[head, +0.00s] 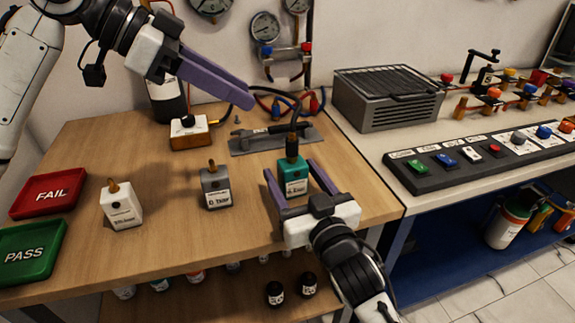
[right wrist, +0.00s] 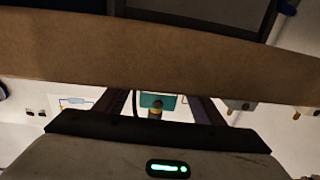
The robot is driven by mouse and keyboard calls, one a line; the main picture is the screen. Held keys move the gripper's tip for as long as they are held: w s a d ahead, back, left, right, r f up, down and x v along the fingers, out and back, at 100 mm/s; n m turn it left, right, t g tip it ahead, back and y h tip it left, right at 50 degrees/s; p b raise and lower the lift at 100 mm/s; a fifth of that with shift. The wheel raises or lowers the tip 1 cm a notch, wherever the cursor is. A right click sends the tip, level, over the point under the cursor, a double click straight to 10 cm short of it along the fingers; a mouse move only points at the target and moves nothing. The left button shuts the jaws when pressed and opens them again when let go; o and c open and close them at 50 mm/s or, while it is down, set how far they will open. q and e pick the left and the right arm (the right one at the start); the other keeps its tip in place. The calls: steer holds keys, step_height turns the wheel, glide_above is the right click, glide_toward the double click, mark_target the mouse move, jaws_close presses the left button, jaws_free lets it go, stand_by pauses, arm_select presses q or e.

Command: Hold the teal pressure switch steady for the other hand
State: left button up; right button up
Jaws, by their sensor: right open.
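The teal pressure switch (head: 294,168) stands upright on the wooden table, near its right side, with a black fitting and cable rising from its top. My right gripper (head: 289,168) is open, one purple finger on each side of the switch; I cannot tell whether they touch it. The right wrist view shows the teal switch (right wrist: 178,100) between the fingers, partly hidden. My left gripper (head: 245,100) hangs above the back of the table, apart from the switch, with nothing visible in it. Its fingers overlap edge-on, so its opening is unclear.
A grey switch (head: 215,188) and a white switch (head: 122,206) stand to the left. A red FAIL tray (head: 52,193) and green PASS tray (head: 30,250) lie at the left edge. Behind are an orange-and-white box (head: 189,132) and a grey plate (head: 245,145). A button panel (head: 470,165) is right.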

mark_target(285, 163)
steer(key=shift+x, duration=2.2)
steer(key=c, duration=1.3)
